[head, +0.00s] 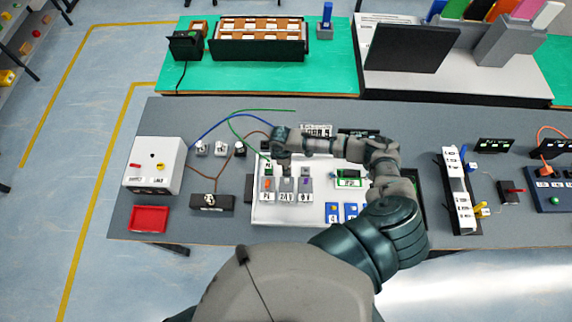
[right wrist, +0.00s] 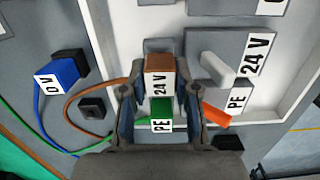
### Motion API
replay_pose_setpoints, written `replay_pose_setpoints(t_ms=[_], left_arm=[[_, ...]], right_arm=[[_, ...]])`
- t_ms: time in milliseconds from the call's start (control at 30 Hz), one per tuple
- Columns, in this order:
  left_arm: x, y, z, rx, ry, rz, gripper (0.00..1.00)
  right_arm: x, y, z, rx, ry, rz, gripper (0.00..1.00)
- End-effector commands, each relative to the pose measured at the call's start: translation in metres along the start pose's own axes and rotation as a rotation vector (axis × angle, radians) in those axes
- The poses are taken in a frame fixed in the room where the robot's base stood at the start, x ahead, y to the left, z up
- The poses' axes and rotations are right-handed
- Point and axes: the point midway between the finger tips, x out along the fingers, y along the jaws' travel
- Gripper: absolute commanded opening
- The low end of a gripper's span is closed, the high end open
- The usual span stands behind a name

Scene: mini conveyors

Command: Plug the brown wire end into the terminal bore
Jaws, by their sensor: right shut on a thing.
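My right gripper (head: 281,158) is over the upper left of a white terminal panel (head: 262,215). In the right wrist view its fingers (right wrist: 160,88) are shut on the brown wire end (right wrist: 158,64), a brown block labelled 24 V with the brown wire (right wrist: 97,81) running in from the left. A green block labelled PE (right wrist: 161,110) shows nearer the camera between the fingers; whether they touch it is unclear. Beside the gripper is the grey 24 V terminal (right wrist: 232,48) with a pale lever; it also shows in the head view (head: 287,186). I cannot make out its bore. My left gripper is not in view.
A blue 0 V wire end (right wrist: 62,78) lies left of the fingers. An orange lever (right wrist: 215,117) by the PE label is close on the right. In the head view, a white box (head: 152,165) and red tray (head: 149,218) stand left on the grey table (head: 230,222).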

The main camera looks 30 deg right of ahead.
Motion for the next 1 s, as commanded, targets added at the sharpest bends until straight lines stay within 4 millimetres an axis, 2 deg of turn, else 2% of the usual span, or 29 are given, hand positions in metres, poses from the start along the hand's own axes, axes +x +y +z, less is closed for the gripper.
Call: replay_pose_setpoints(t_ms=[333,367,467,800,867,1000], left_arm=[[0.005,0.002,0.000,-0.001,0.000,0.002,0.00],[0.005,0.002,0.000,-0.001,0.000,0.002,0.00],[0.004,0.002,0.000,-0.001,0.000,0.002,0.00],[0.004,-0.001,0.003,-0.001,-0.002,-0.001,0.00],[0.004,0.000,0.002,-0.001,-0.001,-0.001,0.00],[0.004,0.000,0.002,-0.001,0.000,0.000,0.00]], right_arm=[[0.010,-0.003,-0.003,-0.003,0.004,-0.004,0.00],[0.009,-0.003,-0.004,-0.003,0.004,-0.004,0.35],[0.009,-0.003,-0.003,-0.003,0.004,-0.003,0.59],[0.006,-0.002,-0.002,-0.002,0.003,-0.003,0.59],[0.001,-0.001,-0.003,-0.002,0.004,-0.002,0.59],[-0.024,-0.001,-0.003,-0.002,0.006,-0.001,0.59]])
